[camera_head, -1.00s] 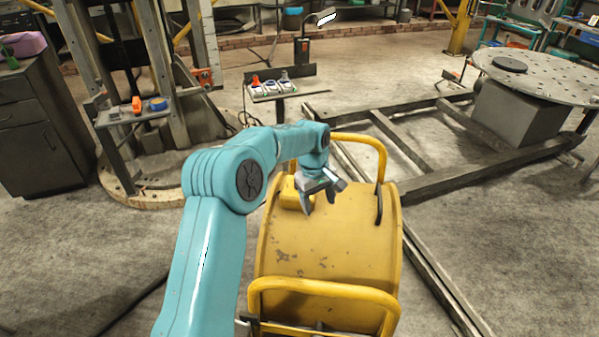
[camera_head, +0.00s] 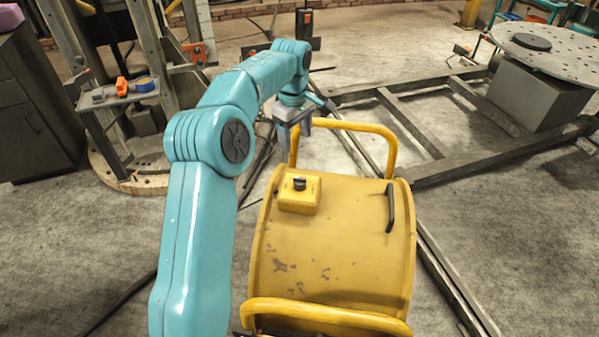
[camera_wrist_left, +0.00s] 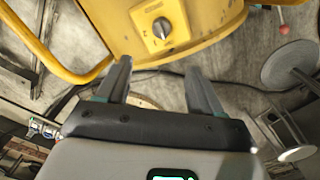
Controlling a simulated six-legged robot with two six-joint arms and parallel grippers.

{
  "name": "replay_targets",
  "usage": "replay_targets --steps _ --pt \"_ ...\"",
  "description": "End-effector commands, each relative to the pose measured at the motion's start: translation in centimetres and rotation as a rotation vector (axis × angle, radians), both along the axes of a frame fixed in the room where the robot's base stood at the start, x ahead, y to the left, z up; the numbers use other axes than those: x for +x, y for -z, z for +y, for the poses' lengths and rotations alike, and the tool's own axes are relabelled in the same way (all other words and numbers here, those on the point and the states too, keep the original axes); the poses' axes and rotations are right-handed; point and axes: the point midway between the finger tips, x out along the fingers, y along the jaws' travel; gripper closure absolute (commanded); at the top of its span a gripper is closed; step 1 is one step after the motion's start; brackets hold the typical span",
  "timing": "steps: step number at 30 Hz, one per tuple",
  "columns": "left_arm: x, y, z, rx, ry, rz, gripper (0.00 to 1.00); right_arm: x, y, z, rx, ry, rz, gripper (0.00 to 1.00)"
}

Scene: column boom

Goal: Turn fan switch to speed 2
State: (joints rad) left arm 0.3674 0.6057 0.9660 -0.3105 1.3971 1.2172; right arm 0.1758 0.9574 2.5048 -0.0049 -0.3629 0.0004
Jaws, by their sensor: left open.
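The yellow drum-shaped fan (camera_head: 335,240) stands on the floor in the head view. On its top left is a yellow switch box (camera_head: 298,205) with a dark knob (camera_head: 300,184). My left gripper (camera_head: 293,140) is above and behind the box, near the fan's far handle, apart from the knob. Its two fingers (camera_wrist_left: 155,85) are spread and empty in the left wrist view. My right gripper is not in view.
A yellow tube handle (camera_head: 345,125) rises at the fan's far end, and another (camera_head: 325,312) at the near end. A dark grip (camera_head: 390,207) is on the fan's right. A metal floor frame (camera_head: 410,120) lies behind and to the right. A small shelf (camera_head: 118,95) stands left.

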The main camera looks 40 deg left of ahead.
Motion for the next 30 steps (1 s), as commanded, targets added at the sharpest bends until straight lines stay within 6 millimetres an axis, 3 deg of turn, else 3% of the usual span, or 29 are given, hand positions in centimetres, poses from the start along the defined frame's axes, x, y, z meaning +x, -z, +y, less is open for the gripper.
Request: replay_targets --steps 5,21,30 --pt "-0.3 1.8 -0.4 -0.001 -0.003 0.004 0.33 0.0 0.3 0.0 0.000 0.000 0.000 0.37" --pt "0.3 13.7 -0.7 -0.001 -0.001 0.003 0.33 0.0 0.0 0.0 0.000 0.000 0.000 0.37" --pt "0.8 16.2 -0.5 0.000 -0.002 0.000 0.33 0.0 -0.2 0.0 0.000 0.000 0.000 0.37"
